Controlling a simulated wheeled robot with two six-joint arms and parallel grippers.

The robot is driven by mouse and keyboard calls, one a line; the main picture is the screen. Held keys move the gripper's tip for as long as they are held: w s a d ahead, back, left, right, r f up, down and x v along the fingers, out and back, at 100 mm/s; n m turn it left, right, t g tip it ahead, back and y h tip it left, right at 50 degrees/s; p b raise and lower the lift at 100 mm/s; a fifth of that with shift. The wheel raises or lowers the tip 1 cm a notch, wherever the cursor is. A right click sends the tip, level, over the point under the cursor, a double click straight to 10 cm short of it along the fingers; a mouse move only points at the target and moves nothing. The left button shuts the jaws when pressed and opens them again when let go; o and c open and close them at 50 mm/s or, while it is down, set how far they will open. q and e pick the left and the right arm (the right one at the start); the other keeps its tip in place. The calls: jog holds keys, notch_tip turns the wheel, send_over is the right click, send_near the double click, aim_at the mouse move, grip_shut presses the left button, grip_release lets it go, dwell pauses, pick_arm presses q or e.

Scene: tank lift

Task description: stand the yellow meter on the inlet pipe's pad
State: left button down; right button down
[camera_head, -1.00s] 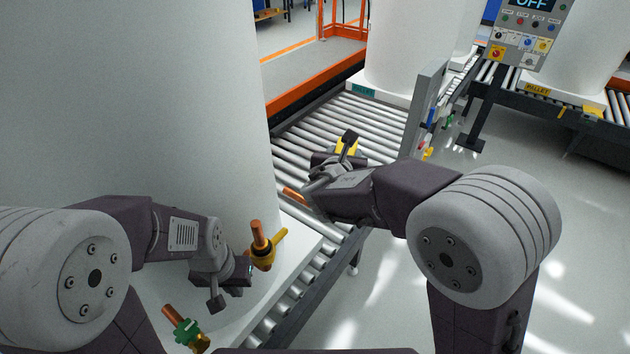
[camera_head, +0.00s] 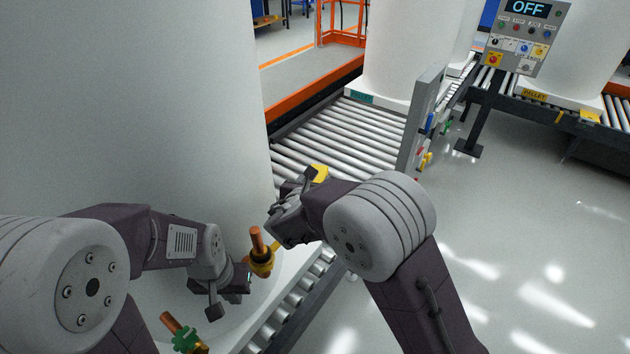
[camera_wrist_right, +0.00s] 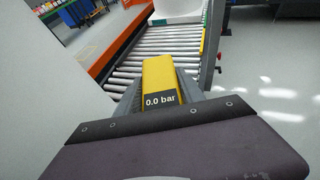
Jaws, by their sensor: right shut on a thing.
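The yellow meter (camera_wrist_right: 160,80) is between the fingers of my right gripper, its dark display reading "0.0 bar". In the head view only part of the meter (camera_head: 320,174) shows beside my right gripper (camera_head: 303,186), which is shut on it above the rollers. Two copper pipes stand near the tank's foot: one with a yellow-handled valve (camera_head: 261,261), one with a green fitting (camera_head: 187,340). I cannot tell which is the inlet pipe, and no pad is clearly visible. My left gripper (camera_head: 230,298) is low beside the yellow valve; its jaw opening is unclear.
The big white tank (camera_head: 150,110) fills the left. A roller conveyor (camera_head: 340,140) runs behind my right gripper, with a grey upright panel (camera_head: 425,115) at its right side. A control box (camera_head: 527,38) reads "OFF". The floor at right is clear.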

jog(key=shift+f, duration=0.2)
jog(key=c, duration=0.7)
grip_release()
jog(key=shift+r, duration=0.15)
jog(key=shift+s+r, duration=0.1)
jog(key=shift+r, duration=0.1)
jog(key=v, duration=1.1)
jog(key=shift+s+a, duration=0.15)
jog(key=shift+s, duration=0.2)
